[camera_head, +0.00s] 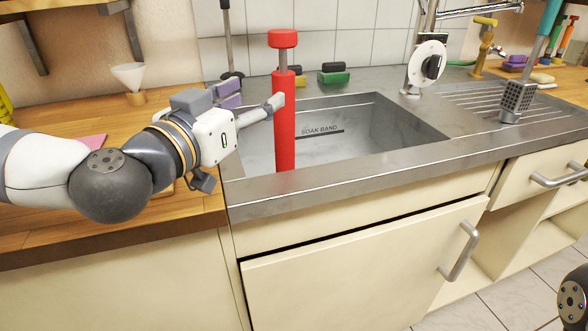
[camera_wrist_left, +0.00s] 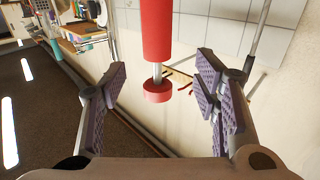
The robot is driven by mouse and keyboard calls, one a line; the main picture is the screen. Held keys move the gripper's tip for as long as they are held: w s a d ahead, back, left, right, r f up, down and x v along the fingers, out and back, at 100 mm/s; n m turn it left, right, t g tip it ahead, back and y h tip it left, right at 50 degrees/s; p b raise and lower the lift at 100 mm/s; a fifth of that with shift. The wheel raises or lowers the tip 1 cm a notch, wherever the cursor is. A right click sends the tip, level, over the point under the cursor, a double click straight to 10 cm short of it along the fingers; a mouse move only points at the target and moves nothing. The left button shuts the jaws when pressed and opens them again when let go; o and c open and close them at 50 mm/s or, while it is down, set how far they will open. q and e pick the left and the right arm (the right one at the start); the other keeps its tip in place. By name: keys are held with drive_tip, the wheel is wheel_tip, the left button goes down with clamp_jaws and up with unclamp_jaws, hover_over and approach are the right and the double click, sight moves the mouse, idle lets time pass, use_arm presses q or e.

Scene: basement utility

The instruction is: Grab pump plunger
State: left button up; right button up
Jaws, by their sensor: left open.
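A red pump (camera_head: 285,125) stands upright at the left end of the sink (camera_head: 345,125). Its plunger is a red knob (camera_head: 283,39) on a thin rod above the body. My left gripper (camera_head: 252,98) is open beside the upper body, a little below the knob in the head view. One finger reaches to the body's edge; I cannot tell whether it touches. In the left wrist view the pump appears upside down, with its body (camera_wrist_left: 170,30) at the top and the knob (camera_wrist_left: 158,96) between the open fingers (camera_wrist_left: 162,92), apart from both pads. My right gripper is out of view.
A plunger-like tool (camera_head: 229,40) leans at the wall behind my gripper. Sponges (camera_head: 333,74) lie behind the sink.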

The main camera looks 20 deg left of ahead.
sight(277, 87)
use_arm(q)
drive_tip(key=w, duration=0.3)
drive_tip(key=w+d, duration=0.1)
drive_tip(key=w, duration=0.2)
drive_tip(key=w+d, duration=0.1)
drive_tip(key=w, duration=0.2)
drive_tip(key=shift+w+d+f, duration=0.1)
drive_tip(key=shift+w+f, duration=0.15)
drive_tip(key=shift+r, duration=0.1)
clamp_jaws()
